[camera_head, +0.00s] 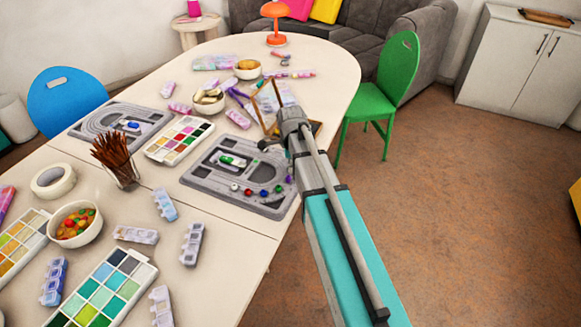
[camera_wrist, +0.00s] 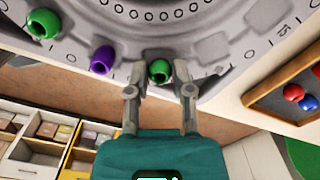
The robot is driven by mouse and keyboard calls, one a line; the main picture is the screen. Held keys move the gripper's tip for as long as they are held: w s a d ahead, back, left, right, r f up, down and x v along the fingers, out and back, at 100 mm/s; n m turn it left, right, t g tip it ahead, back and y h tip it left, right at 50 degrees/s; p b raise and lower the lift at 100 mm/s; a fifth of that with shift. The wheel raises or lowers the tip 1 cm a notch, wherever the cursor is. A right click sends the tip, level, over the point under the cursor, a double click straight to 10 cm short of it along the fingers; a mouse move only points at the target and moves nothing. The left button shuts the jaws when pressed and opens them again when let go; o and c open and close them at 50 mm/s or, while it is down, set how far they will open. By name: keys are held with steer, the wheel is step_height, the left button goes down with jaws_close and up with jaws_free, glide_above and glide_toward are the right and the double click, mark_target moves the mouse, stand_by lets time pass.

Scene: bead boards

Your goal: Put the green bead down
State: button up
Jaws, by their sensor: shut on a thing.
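In the wrist view my gripper (camera_wrist: 160,80) has its two fingers around a green bead (camera_wrist: 159,71), which is held between the tips. The bead is at the edge of a grey bead board (camera_wrist: 215,45); I cannot tell whether it touches the board. A purple bead (camera_wrist: 103,60) and another green bead (camera_wrist: 43,24) are to its left on the board. In the head view the grey board (camera_head: 205,180) lies on the table, with several coloured beads along its near side. My arm reaches over its right end, and the held bead cannot be made out there.
A wooden-edged tray (camera_wrist: 262,97) with a red bead (camera_wrist: 293,92) and a blue bead (camera_wrist: 308,103) lies right of the board in the wrist view. In the head view a second board (camera_head: 90,127), a paint box (camera_head: 180,140) and a brush cup (camera_head: 122,172) stand left.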

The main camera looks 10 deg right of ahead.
steer(key=shift+f+b, duration=0.25)
steer(key=shift+b, duration=0.05)
steer(key=o, duration=0.7)
steer(key=shift+o, duration=0.2)
steer(key=shift+r+p, duration=0.25)
steer(key=shift+p, duration=0.05)
step_height(320, 180, up, 12)
steer(key=p, duration=1.2)
stand_by(0.4)
